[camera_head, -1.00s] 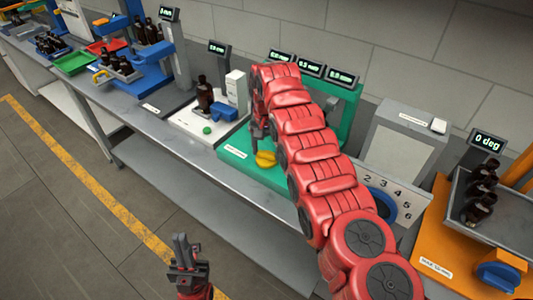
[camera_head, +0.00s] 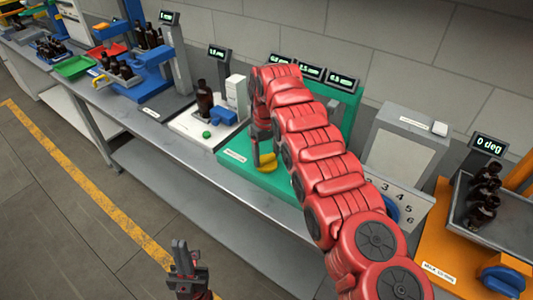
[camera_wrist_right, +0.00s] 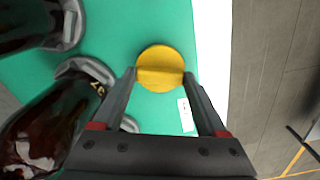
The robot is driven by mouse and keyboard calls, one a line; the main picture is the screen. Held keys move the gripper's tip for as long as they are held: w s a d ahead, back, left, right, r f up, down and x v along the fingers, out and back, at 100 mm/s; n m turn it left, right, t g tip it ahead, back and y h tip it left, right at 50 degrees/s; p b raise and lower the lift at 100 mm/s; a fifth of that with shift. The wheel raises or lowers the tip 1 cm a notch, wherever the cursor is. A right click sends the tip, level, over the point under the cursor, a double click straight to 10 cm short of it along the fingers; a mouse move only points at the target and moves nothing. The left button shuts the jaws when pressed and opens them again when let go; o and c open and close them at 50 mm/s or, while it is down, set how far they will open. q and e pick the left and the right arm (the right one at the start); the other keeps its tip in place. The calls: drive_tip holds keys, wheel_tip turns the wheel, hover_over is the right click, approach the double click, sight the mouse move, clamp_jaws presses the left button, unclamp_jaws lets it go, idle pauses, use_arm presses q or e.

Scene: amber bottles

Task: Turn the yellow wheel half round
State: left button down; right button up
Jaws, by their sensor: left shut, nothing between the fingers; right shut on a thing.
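The yellow wheel (camera_head: 267,161) is a small knob on the front of the green station, left of my red right arm. In the right wrist view the wheel (camera_wrist_right: 160,64) is a round disc with a raised bar across it. My right gripper (camera_wrist_right: 161,77) has a fingertip at each side of the wheel and is shut on it. In the head view this gripper (camera_head: 262,158) partly covers the wheel. My left gripper (camera_head: 183,250) is shut and empty, over the floor in front of the bench.
Amber bottles (camera_wrist_right: 42,130) stand close beside my right gripper in grey holders. The green base (camera_head: 235,158) carries small displays (camera_head: 310,71) behind my arm. A white station (camera_head: 190,125) with a bottle stands to the left, an orange one (camera_head: 440,245) to the right.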

drive_tip(key=n, duration=0.5)
drive_tip(key=shift+n, duration=0.3)
drive_tip(key=n, duration=1.5)
drive_tip(key=shift+r+n, duration=0.1)
drive_tip(key=shift+n, duration=0.3)
drive_tip(key=o, duration=1.3)
